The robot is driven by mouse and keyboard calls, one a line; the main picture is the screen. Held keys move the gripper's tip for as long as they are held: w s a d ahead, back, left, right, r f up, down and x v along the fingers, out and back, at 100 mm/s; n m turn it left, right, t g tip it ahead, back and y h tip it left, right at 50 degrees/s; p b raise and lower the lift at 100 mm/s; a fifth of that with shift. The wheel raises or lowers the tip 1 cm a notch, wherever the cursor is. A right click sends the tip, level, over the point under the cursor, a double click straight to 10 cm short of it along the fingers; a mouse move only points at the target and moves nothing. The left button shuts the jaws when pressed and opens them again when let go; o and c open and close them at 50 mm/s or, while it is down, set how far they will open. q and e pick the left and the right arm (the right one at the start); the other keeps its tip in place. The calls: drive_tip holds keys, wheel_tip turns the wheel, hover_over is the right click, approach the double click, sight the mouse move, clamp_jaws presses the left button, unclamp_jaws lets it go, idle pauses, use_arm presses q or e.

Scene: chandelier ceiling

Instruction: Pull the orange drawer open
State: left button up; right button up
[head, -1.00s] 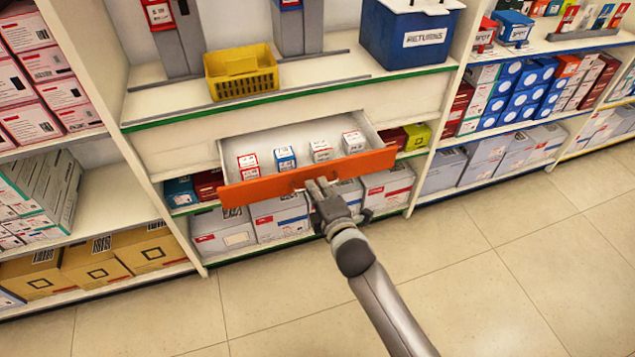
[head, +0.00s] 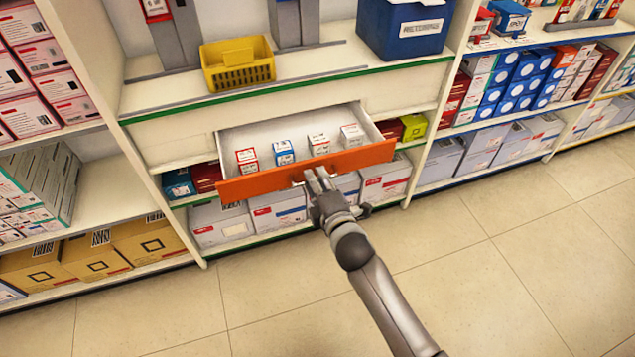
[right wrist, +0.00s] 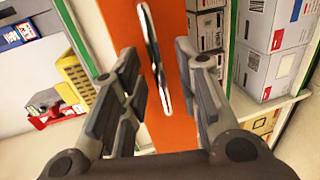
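The orange drawer (head: 250,187) is pulled out from the shelf unit, its inside exposed with several small boxes in it. Its orange front fills the middle of the right wrist view (right wrist: 125,20). A metal bar handle (right wrist: 152,50) is fixed to that front. My right gripper (head: 316,178) is at the middle of the drawer front. In the right wrist view its two fingers (right wrist: 160,98) stand apart, one on each side of the handle, with visible gaps and nothing gripped. My left gripper is not in view.
A yellow basket (head: 238,76) and a blue bin (head: 405,30) stand on the shelf above. Grey-white boxes (head: 277,211) sit on the low shelf under the drawer. The tiled floor (head: 480,270) in front is clear.

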drive_tip(key=v, duration=1.2)
idle(0.5)
drive_tip(key=s+d+f+m+g+h, duration=0.1)
drive_tip(key=s+d+f+m+g, duration=0.25)
drive_tip(key=f, duration=0.65)
drive_tip(key=s+d+f+m+g+h, duration=0.2)
drive_tip(key=s+d+f+m, duration=0.3)
drive_tip(key=f, duration=0.5)
drive_tip(key=s+d+f+m+g+h, duration=0.1)
drive_tip(key=s+d+f+m+g, duration=0.3)
drive_tip(key=f, duration=0.6)
drive_tip(key=s+d+f+m+g, duration=0.35)
drive_tip(key=s+f+m, duration=0.4)
drive_tip(key=s, duration=0.55)
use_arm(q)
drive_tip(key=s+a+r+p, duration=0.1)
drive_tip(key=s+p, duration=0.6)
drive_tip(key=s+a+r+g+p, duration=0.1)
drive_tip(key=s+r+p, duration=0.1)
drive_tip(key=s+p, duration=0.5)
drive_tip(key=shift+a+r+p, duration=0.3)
use_arm(e)
drive_tip(key=s+d+r, duration=0.2)
drive_tip(key=s+d, duration=0.1)
drive_tip(key=s, duration=1.1)
drive_tip(key=shift+r+n+g+h, duration=0.25)
drive_tip(key=shift+n+g+h, duration=0.15)
